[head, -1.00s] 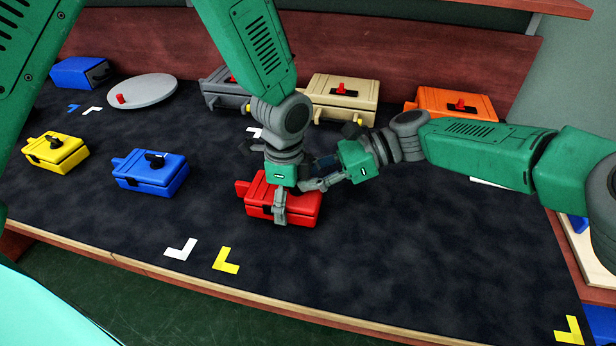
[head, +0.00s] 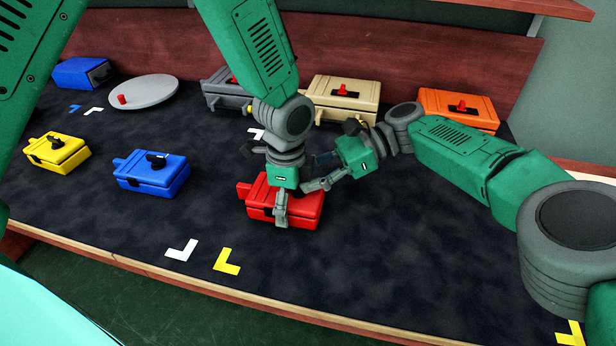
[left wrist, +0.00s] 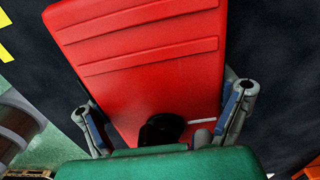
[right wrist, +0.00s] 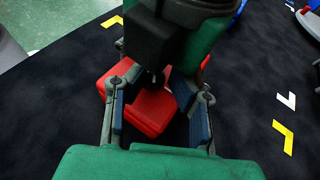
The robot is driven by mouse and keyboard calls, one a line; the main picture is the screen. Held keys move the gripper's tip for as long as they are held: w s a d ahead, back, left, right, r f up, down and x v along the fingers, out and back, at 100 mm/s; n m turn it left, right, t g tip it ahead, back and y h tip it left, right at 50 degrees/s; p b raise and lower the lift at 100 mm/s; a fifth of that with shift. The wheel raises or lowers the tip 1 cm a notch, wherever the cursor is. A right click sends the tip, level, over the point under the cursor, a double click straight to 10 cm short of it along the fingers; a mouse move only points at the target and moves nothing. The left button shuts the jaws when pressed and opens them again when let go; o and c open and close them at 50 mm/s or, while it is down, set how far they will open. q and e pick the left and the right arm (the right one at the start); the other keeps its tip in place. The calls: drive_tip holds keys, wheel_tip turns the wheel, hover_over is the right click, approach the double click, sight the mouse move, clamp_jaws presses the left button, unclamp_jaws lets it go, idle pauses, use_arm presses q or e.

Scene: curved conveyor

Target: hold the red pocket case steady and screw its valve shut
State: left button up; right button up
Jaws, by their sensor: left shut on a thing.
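The red pocket case (head: 306,213) sits on the dark table mat at the middle, below both hands. My left gripper (head: 281,212) comes down on it from above and is shut across it. In the left wrist view the red case (left wrist: 150,70) lies between the two fingers, with its black valve (left wrist: 162,130) close to my palm. My right gripper (head: 312,182) is beside the left wrist, above the case's far right side. In the right wrist view its fingers (right wrist: 158,112) are apart with nothing between them, and the case shows beyond. The valve is hidden in the head view.
Blue (head: 150,175) and yellow (head: 56,152) cases stand to the left, near a round grey plate (head: 143,92). Grey (head: 226,88), tan (head: 342,98) and orange (head: 458,108) cases line the back.

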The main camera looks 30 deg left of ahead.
drive_tip(key=shift+s+r+m+t+y, duration=0.15)
drive_tip(key=shift+m+t+y, duration=0.15)
drive_tip(key=shift+m, duration=0.1)
idle(0.3)
drive_tip(key=shift+s+d+m+t, duration=0.1)
drive_tip(key=shift+d+m+t, duration=0.1)
drive_tip(key=shift+m+t, duration=0.2)
drive_tip(key=f+v, duration=0.1)
drive_tip(key=v, duration=1)
drive_tip(key=s+d+f+n+h, duration=0.1)
drive_tip(key=s+f, duration=0.1)
drive_tip(key=s, duration=0.1)
drive_tip(key=s+d+f+n, duration=0.1)
drive_tip(key=s+f, duration=0.1)
drive_tip(key=s, duration=0.2)
drive_tip(key=s+d+f+n+h, duration=0.1)
drive_tip(key=s+d+f, duration=0.1)
drive_tip(key=s, duration=0.2)
drive_tip(key=shift+d+f+g+h, duration=0.1)
drive_tip(key=shift+g+h, duration=0.2)
drive_tip(key=shift+g, duration=0.1)
drive_tip(key=s+d+f+n+h, duration=0.1)
drive_tip(key=s+d+f+n, duration=0.1)
drive_tip(key=s+d, duration=0.2)
drive_tip(key=s+d+f+n+g+h, duration=0.1)
drive_tip(key=s+d+n, duration=0.1)
drive_tip(key=s, duration=0.9)
drive_tip(key=shift+s+d+f+n+h, duration=0.3)
drive_tip(key=shift+d+f+h, duration=0.1)
drive_tip(key=shift+d, duration=0.45)
